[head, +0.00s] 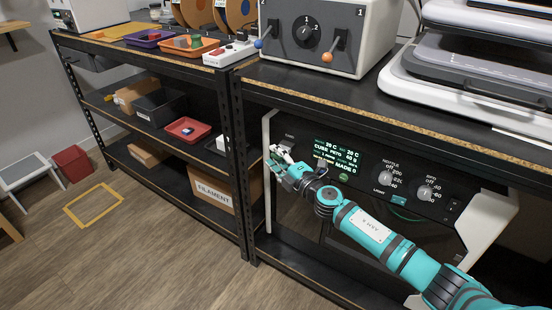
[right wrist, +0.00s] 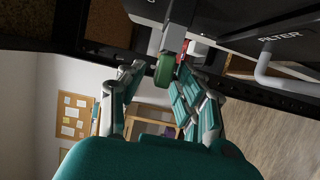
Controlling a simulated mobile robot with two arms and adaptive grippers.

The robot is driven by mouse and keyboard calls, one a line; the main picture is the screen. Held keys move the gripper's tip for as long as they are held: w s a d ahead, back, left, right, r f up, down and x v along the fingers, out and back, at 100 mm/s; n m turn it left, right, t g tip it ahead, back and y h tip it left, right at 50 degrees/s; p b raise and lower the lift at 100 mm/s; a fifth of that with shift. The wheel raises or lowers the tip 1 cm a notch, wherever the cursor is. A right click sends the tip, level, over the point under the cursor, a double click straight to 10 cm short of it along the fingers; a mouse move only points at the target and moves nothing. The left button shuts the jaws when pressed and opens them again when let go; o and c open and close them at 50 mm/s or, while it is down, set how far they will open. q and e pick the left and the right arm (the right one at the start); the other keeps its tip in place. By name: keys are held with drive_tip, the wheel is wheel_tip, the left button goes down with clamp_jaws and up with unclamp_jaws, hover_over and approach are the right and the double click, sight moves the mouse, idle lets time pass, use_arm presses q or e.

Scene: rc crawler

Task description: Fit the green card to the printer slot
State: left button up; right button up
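The printer (head: 300,125) is the dark-fronted unit with white sides on the lower shelf, with a lit green text display (head: 335,155). My right gripper (head: 277,157) is at the left end of its front panel, close to the panel, and hides part of it. In the right wrist view its two fingers (right wrist: 158,75) stand apart. A small rounded green piece (right wrist: 164,70) shows between the fingertips, below a grey block; a gap shows on its left. I cannot tell whether this is the green card. The card slot is not clearly visible. My left gripper is out of view.
A control box (head: 320,35) with levers and a stacked grey-and-white machine (head: 480,70) stand on the bench above. Shelves at left hold a red tray (head: 187,130) and a FILAMENT box (head: 212,190). The floor in front is mostly clear.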

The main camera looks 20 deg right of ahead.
drive_tip(key=shift+o, duration=0.2)
drive_tip(key=shift+s, duration=0.1)
drive_tip(key=v, duration=1.1)
drive_tip(key=shift+s, duration=0.4)
drive_tip(key=shift+d, duration=0.1)
